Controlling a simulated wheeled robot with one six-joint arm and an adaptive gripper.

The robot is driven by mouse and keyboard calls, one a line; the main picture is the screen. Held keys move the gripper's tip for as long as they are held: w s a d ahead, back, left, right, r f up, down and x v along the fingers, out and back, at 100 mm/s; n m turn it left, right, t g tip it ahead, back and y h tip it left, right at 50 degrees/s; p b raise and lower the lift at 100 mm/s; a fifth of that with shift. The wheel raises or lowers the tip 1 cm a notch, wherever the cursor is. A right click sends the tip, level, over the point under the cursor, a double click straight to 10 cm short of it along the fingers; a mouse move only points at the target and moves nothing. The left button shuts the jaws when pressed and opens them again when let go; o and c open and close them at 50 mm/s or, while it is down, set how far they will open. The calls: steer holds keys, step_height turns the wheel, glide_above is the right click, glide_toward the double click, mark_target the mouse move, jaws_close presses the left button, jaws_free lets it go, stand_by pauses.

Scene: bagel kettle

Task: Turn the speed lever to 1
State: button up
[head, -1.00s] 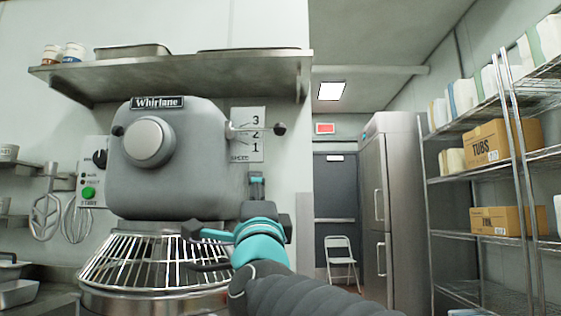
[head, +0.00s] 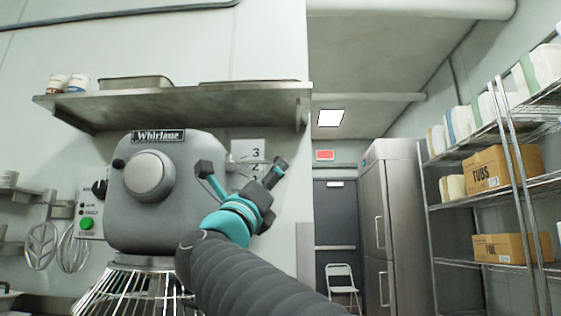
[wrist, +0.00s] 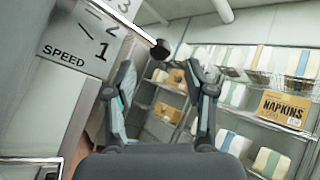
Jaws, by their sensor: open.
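The grey mixer (head: 165,190) stands at the left in the head view, with the speed plate (head: 247,150) at its right side. The speed lever (head: 250,161) is a thin metal rod sticking out to the right, near the 2 and 3 marks; its exact setting is unclear. Its dark round knob (wrist: 160,48) shows in the wrist view, just above and between my fingertips. My gripper (head: 242,168) is open and empty, its fingers spread either side of the rod in the head view, partly hiding it and the plate. In the wrist view my gripper (wrist: 161,68) appears apart from the knob.
A steel wall shelf (head: 190,103) with pans hangs above the mixer. A wire guard (head: 135,289) sits below the mixer head. A control panel (head: 90,205) with a green button is at its left. A steel fridge (head: 397,220) and racks with boxes (head: 505,165) stand right.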

steer(key=p+x, duration=0.2)
steer(key=x, duration=0.4)
steer(key=shift+r, duration=0.1)
steer(key=shift+w, duration=0.1)
jaws_close()
